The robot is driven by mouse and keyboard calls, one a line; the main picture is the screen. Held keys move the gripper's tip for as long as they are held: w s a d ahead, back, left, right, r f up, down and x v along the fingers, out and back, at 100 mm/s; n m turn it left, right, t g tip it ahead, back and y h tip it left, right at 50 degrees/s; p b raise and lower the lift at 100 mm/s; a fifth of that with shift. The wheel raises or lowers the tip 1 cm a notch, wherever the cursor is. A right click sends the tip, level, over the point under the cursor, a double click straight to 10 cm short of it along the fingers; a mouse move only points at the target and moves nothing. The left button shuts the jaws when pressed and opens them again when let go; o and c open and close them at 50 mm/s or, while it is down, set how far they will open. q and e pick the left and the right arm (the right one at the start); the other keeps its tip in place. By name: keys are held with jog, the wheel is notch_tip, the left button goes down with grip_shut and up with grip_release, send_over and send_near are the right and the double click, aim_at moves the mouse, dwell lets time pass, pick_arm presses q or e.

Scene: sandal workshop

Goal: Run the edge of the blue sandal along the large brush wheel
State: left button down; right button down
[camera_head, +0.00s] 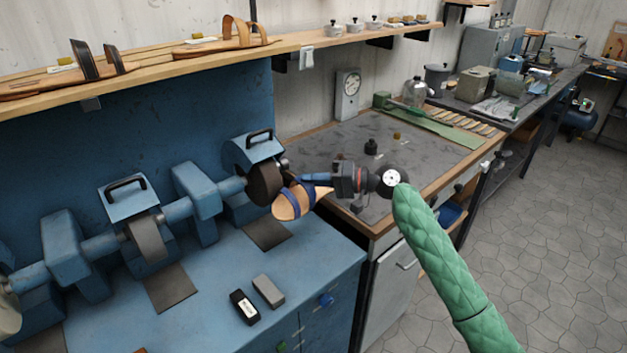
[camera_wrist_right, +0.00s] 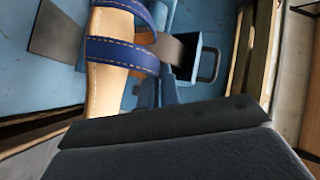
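The blue sandal (camera_head: 290,204), with a tan sole and blue straps, is in the air at the right end of the blue machine. My right gripper (camera_head: 326,184) is shut on it from the right side. The dark brown brush wheel (camera_head: 265,184) is just left of the sandal, whose edge is close to the wheel's lower right; I cannot tell whether they touch. In the right wrist view the sandal's straps (camera_wrist_right: 120,52) and sole show, with the brown wheel (camera_wrist_right: 176,50) partly behind them. A dark gripper part (camera_wrist_right: 180,122) fills the lower part. My left gripper is not in view.
The blue machine (camera_head: 61,255) carries other wheels, including a grey one (camera_head: 147,240), on one shaft. A black block (camera_head: 244,307) and a grey block (camera_head: 268,290) lie on its top. A grey-topped workbench (camera_head: 320,145) stands behind my right gripper. A shelf (camera_head: 130,68) holds sandals above.

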jog(key=shift+s+a+p, duration=0.3)
jog(key=shift+s+a, duration=0.5)
jog(key=shift+a, duration=0.15)
dwell(1.6)
jog(key=shift+s+a, duration=0.25)
jog(key=shift+a, duration=0.2)
jog(key=shift+s+d+f+b, duration=0.1)
jog(key=shift+d+f+b, duration=0.05)
jog(key=shift+d+b, duration=0.2)
dwell(0.8)
jog(key=shift+w+a, duration=0.15)
jog(key=shift+w, duration=0.05)
dwell(0.9)
jog(key=shift+s+a+p, duration=0.3)
jog(key=shift+s+a, duration=0.5)
jog(key=shift+a, duration=0.3)
dwell(1.6)
